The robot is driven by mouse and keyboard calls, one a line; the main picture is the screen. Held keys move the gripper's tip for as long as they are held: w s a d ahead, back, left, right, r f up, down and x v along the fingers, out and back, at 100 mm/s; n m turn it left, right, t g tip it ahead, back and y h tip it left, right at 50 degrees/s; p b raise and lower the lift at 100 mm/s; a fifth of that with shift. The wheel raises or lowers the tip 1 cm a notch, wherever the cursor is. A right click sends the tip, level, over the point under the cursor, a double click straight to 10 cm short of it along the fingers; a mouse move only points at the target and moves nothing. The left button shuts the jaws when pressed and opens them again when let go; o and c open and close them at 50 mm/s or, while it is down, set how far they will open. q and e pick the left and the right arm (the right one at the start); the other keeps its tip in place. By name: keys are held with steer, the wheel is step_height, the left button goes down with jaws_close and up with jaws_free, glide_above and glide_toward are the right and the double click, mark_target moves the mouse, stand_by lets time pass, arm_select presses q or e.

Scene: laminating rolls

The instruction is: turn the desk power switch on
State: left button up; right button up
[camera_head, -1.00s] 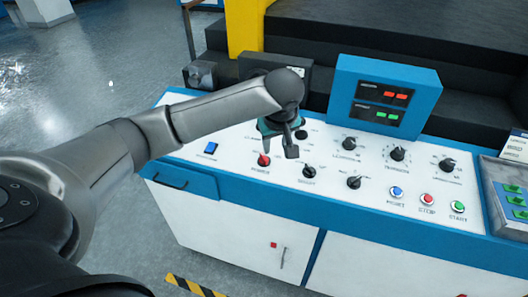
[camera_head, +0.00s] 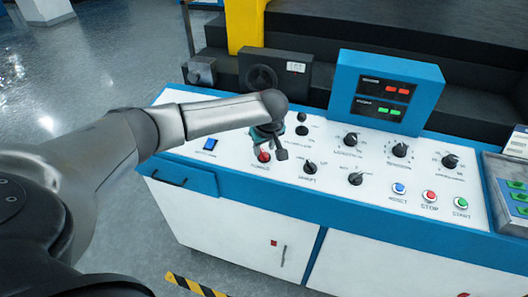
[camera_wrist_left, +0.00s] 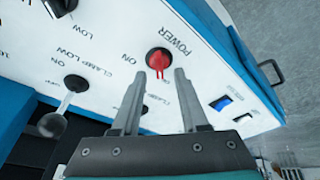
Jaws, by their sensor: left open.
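The red power knob (camera_head: 264,156) sits on the sloped white panel, partly behind my gripper in the head view. In the left wrist view the red knob (camera_wrist_left: 158,59), beside the word POWER, lies just beyond the fingertips. My left gripper (camera_head: 272,152) is above the panel at this knob, pointing down at it. In the wrist view its two fingers (camera_wrist_left: 169,74) are apart with nothing held between them. I cannot tell whether a fingertip touches the knob. My right gripper is not in view.
A blue rocker switch (camera_head: 210,144) is left of the knob. Black selector knobs (camera_head: 310,168) and a black ball-ended lever (camera_wrist_left: 54,124) are close by. Reset, stop and start buttons (camera_head: 429,196) are to the right. A blue display box (camera_head: 386,91) stands behind.

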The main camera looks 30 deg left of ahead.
mark_target(264, 155)
arm_select(q)
steer(key=shift+x, duration=1.2)
jaws_close()
